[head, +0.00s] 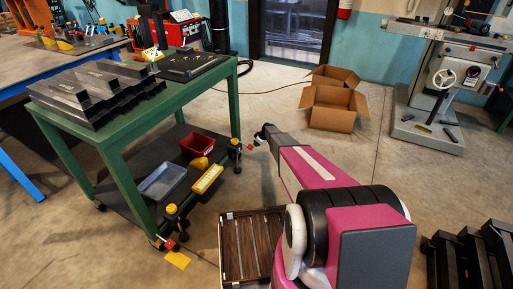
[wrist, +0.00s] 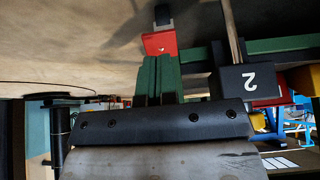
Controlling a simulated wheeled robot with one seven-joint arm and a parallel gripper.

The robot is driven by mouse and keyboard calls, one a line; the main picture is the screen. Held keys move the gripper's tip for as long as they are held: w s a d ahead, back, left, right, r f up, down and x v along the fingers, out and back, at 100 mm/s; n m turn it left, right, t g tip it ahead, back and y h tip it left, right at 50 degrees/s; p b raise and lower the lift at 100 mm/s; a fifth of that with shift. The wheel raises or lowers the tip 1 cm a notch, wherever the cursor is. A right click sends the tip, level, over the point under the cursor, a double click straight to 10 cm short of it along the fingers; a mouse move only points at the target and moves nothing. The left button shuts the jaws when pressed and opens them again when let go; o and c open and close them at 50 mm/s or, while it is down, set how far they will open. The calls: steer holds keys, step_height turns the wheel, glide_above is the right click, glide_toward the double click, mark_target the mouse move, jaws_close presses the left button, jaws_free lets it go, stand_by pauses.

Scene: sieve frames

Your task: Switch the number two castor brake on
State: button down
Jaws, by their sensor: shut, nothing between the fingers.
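The green trolley (head: 130,125) stands on the floor at left. My gripper (head: 261,137) is shut and empty, close to this corner; contact with the pedal cannot be told. Another red pedal (head: 168,244) is at the front corner. The pedal's on or off position is unclear.
The lower shelf holds a red bin (head: 196,146), a grey tray (head: 162,181) and a yellow tray (head: 207,179). A brown slatted crate (head: 250,243) stands beside my arm. Cardboard boxes (head: 330,108) are behind. Floor right of the corner is clear.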

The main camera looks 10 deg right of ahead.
steer(key=s+d+r, duration=0.4)
steer(key=d+r, duration=0.1)
steer(key=r, duration=0.1)
steer(key=shift+d+r, duration=0.15)
steer(key=shift+r, duration=0.05)
